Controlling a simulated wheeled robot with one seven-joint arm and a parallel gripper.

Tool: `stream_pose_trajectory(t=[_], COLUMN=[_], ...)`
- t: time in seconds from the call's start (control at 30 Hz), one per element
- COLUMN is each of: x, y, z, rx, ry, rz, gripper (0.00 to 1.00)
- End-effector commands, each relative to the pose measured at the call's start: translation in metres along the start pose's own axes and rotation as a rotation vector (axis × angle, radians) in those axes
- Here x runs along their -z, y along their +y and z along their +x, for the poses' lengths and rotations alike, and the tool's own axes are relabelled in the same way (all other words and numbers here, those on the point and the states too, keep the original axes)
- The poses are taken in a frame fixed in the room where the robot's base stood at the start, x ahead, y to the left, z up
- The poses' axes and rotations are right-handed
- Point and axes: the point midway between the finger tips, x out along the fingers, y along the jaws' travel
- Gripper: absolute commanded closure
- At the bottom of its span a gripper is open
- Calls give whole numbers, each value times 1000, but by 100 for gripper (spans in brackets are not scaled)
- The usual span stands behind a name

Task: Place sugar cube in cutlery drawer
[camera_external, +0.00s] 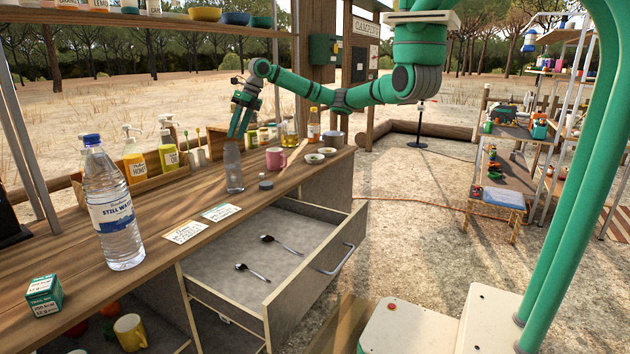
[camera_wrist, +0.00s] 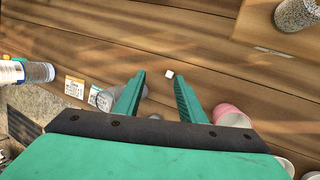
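The sugar cube (camera_wrist: 169,74) is a small white block on the wooden counter in the wrist view. It appears in the gap between my fingertips; I cannot make it out in the external view. My gripper (camera_wrist: 160,77) is open, its two green fingers apart with nothing held. In the external view my gripper (camera_external: 238,134) points down over the counter, close to a clear bottle (camera_external: 233,172). The cutlery drawer (camera_external: 215,262) is pulled open below the counter front, with two spoons (camera_external: 253,272) inside and much bare floor.
A large water bottle (camera_external: 112,215) and a small green box (camera_external: 44,293) stand at the counter's left. A pink mug (camera_external: 275,159), small bowls (camera_external: 314,158) and a dark lid (camera_external: 266,185) are right of my gripper. Two cards (camera_external: 185,232) lie near the front edge.

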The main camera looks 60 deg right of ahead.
Motion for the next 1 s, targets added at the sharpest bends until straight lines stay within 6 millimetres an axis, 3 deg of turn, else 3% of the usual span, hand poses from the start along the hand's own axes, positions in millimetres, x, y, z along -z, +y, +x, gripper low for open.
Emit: stream_pose_trajectory(t=[0.03,0.1,0.27,1.0], x=[22,49,82,104], y=[-8,-20,-42,-69], z=[7,14,16,86], rx=[81,167,275,290], ry=[75,171,302,323], rz=[-83,-172,-281,-296], gripper=[63,63,63,63])
